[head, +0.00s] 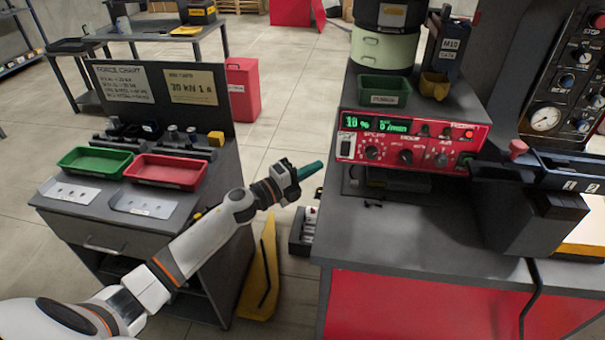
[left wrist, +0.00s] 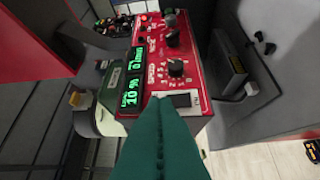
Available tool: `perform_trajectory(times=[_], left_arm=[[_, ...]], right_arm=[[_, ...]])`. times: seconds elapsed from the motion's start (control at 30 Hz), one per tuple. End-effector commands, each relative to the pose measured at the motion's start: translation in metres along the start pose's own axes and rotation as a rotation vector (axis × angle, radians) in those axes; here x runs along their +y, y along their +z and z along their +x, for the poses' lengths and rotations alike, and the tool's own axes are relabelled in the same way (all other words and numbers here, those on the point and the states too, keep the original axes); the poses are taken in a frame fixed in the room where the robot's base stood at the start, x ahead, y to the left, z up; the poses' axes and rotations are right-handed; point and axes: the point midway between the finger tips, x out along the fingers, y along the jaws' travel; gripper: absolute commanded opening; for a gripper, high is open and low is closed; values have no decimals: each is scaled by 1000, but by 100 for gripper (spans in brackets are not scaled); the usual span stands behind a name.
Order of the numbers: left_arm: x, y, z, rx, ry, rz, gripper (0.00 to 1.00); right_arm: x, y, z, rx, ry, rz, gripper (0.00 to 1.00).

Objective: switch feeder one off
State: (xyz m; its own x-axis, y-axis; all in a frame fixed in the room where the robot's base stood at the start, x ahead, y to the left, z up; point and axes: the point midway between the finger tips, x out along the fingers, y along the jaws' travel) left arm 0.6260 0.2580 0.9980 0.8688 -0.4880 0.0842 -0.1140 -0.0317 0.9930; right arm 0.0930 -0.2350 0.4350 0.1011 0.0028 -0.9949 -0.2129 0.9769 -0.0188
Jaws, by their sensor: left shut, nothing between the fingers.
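The red feeder control box (head: 410,145) stands on the grey bench, its green display (head: 372,122) lit with 10 % and 0 /min. It carries several black knobs. A rocker switch (head: 346,147) sits at its left end; in the left wrist view the switch (left wrist: 181,100) is just beyond my fingertips. My left gripper (head: 318,165) has green fingers, shut and empty, left of the box and pointing toward its switch end. The fingers (left wrist: 160,110) cover part of the wrist view. My right gripper is out of view.
A green bin (head: 384,90) and the stacked feeder bowl (head: 383,48) stand behind the box. A dark track (head: 560,170) marked 1 and 2 is at the right. Green (head: 95,161) and red (head: 165,171) trays sit on the left cabinet. The bench front is mostly clear.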

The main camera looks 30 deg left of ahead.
Motion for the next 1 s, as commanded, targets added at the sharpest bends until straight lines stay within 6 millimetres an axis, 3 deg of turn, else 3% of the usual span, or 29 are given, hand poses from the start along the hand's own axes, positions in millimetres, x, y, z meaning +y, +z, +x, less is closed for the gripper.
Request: perform_trajectory(times=[0.1, 0.23, 0.8, 0.9, 0.97, 1.0], left_arm=[[1, 0, -17, -1, -1, 0, 0], [4, 0, -26, 0, 0, 0, 0], [4, 0, -28, 2, -1, -4, 0], [-13, -4, -31, 29, -21, -50, 0], [-36, -7, -36, 66, -48, -114, 0], [-57, -10, -41, 103, -75, -171, 0]], right_arm=[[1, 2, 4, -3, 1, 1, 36], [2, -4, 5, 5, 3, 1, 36], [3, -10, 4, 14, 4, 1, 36], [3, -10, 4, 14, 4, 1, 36], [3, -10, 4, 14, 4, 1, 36], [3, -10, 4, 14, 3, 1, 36]])
